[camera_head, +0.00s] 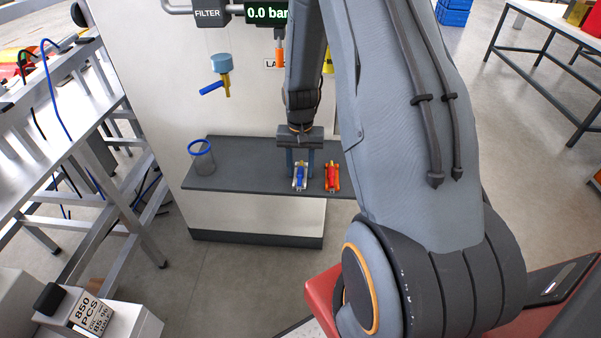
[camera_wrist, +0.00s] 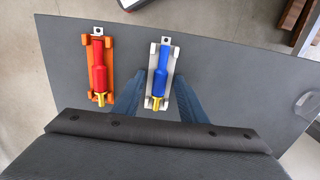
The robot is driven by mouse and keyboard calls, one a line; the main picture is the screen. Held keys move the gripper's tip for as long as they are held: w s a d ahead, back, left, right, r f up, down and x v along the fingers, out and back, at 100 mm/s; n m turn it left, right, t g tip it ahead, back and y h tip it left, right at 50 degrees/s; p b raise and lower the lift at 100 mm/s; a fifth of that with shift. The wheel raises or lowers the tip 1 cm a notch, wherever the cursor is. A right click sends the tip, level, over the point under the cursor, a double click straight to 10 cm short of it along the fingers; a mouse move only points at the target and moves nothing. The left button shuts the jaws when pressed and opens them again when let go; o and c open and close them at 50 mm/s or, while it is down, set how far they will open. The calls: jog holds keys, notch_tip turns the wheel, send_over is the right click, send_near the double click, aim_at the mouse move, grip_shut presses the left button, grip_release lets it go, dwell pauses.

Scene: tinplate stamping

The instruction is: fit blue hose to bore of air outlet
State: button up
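The blue hose piece (camera_head: 300,175), with a brass tip, lies in a pale cradle on the dark shelf. It also shows in the wrist view (camera_wrist: 161,68), brass end towards my gripper. My gripper (camera_head: 300,163) points down over it, with its two blue-grey fingers apart, one on each side of the pale cradle in the wrist view (camera_wrist: 159,84). I cannot tell whether the fingers touch anything. An orange-ended fitting (camera_head: 280,57) hangs under the pressure display, partly beside my arm; I cannot tell whether it is the air outlet. No bore is visible.
A red piece (camera_head: 332,177) lies in an orange cradle (camera_wrist: 87,68) close beside the blue one. A blue-rimmed mesh cup (camera_head: 202,157) stands at the left of the shelf (camera_head: 240,178). A blue-handled valve (camera_head: 221,75) sticks out from the panel above. The shelf between cup and cradles is clear.

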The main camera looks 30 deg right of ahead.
grip_shut()
dwell(1.4)
